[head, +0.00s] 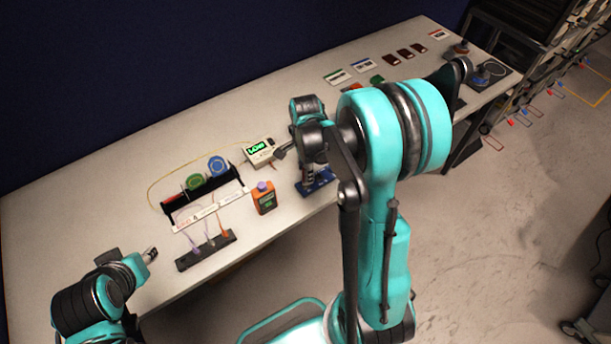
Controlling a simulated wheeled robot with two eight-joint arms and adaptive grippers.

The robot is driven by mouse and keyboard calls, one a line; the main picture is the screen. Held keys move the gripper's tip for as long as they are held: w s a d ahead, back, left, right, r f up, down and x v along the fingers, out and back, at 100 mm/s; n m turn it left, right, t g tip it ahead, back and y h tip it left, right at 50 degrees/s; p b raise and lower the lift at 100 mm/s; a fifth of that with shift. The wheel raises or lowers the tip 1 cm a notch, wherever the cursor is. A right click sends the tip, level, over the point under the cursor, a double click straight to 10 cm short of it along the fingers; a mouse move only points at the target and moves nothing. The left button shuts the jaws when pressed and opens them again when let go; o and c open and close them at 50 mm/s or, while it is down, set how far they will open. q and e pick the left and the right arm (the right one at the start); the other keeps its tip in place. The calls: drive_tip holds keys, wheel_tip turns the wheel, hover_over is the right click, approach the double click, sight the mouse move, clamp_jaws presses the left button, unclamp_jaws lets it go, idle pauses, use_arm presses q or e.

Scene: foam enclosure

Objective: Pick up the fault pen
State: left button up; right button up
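I cannot tell for sure which thing is the fault pen. A black holder (207,252) near the table's front edge has thin upright items with purple, white and orange parts, too small to identify. A small orange device (264,198) with a purple top stands to its right. My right gripper (281,153) is beside a white device with a green display (259,149), partly hidden by my own wrist; its finger opening is unclear. My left gripper (151,254) is at the lower left, above the table's front edge, apart from the holder; its fingers are too small to judge.
A black rack (203,194) with green and blue round spools stands behind the holder, with a yellow cable beside it. A blue-based item (317,183) is under my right wrist. Cards (363,65) lie at the back right. The table's left part (70,205) is clear.

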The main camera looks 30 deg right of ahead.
drive_tip(key=shift+f, duration=0.65)
clamp_jaws()
drive_tip(key=shift+r, duration=0.15)
